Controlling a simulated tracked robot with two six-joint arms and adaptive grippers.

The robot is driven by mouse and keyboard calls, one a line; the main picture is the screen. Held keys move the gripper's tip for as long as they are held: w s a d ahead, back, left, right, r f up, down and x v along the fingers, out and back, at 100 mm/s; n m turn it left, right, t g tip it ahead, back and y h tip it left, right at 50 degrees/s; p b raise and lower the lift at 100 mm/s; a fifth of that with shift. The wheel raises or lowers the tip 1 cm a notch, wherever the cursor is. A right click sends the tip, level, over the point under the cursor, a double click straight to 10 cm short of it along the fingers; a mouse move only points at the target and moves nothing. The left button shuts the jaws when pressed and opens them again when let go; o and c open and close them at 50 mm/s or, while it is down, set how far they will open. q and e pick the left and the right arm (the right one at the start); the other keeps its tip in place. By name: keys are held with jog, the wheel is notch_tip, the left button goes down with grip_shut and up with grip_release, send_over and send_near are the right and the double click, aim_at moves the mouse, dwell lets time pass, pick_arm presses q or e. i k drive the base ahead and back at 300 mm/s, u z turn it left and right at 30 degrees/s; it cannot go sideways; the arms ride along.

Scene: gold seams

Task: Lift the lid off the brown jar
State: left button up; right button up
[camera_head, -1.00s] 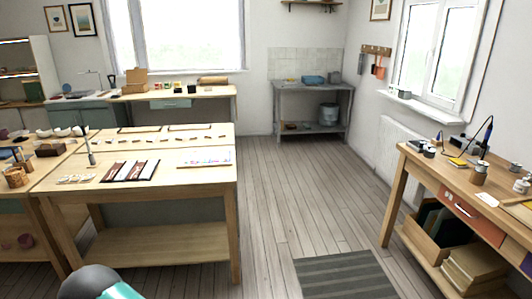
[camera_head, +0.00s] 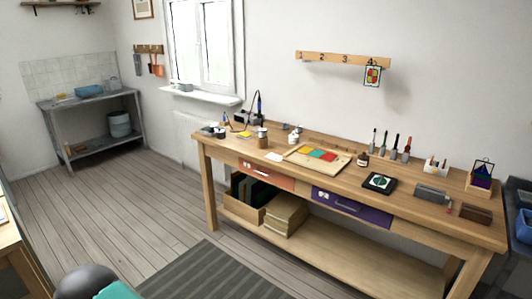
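A small dark brown jar or bottle (camera_head: 363,160) with a pale label stands on the wooden workbench (camera_head: 410,206), right of a tray of coloured squares. It looks upright; its top is too small to tell whether a separate lid sits on it. A brownish cylindrical pot (camera_head: 262,138) stands farther left on the same bench; I cannot tell whether it is a lidded jar. Neither of my grippers is in view.
The tray (camera_head: 330,168), a dark square tile (camera_head: 379,182) and several upright tools are near the brown jar. The bench has an orange drawer (camera_head: 267,176) and a purple drawer (camera_head: 352,207). Open floor and a striped mat (camera_head: 215,275) lie in front.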

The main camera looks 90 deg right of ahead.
aim_at(364, 156)
jog(key=u, duration=0.55)
jog(key=i, duration=0.15)
jog(key=z, duration=2.35)
jog(key=i, duration=0.35)
jog(key=z, duration=1.65)
jog(key=k, duration=0.9)
jog(key=z, duration=0.15)
jog(key=i, duration=0.85)
jog(key=u, duration=0.6)
jog(key=k, duration=0.1)
jog(key=z, duration=0.45)
